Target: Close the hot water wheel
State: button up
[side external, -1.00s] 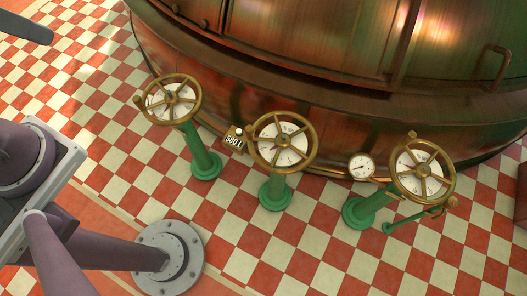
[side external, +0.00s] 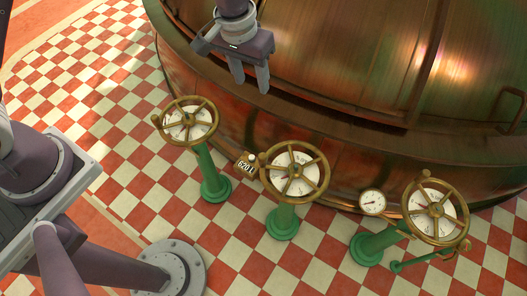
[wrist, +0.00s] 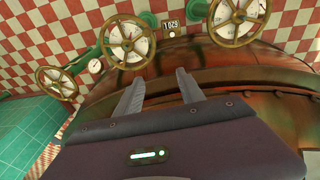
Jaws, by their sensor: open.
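Three brass handwheels stand on green posts in front of the copper kettle, each over a white dial: a left wheel (side external: 160,137), a middle wheel (side external: 325,180) and a right wheel (side external: 408,215). I cannot read any label, so I cannot tell which is the hot water wheel. My gripper (side external: 249,80) is open and empty, pointing down above the kettle's rim, behind and above the left and middle wheels. It touches no wheel. In the wrist view my open fingers (wrist: 159,88) show below the wheels, which appear in reversed order.
The copper kettle (side external: 350,70) fills the back. A small counter (side external: 246,164) reading 620 L sits between the left and middle wheels. A round gauge (side external: 372,202) is beside the right wheel. Red and white checkered floor (side external: 110,130) is open at left.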

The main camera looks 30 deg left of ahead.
jog(key=g, duration=0.1)
send_over(263, 155)
jog(key=w, duration=0.2)
notch_tip(263, 155, down, 14)
jog(key=shift+g+y, duration=0.3)
jog(key=f, duration=0.4)
jog(key=s+f, duration=0.1)
jog(key=f, duration=0.4)
jog(key=s+f, duration=0.1)
jog(key=f, duration=0.3)
jog(key=shift+f, duration=0.35)
jog(key=shift+c, duration=0.5)
grip_shut()
jog(key=shift+r, duration=0.1)
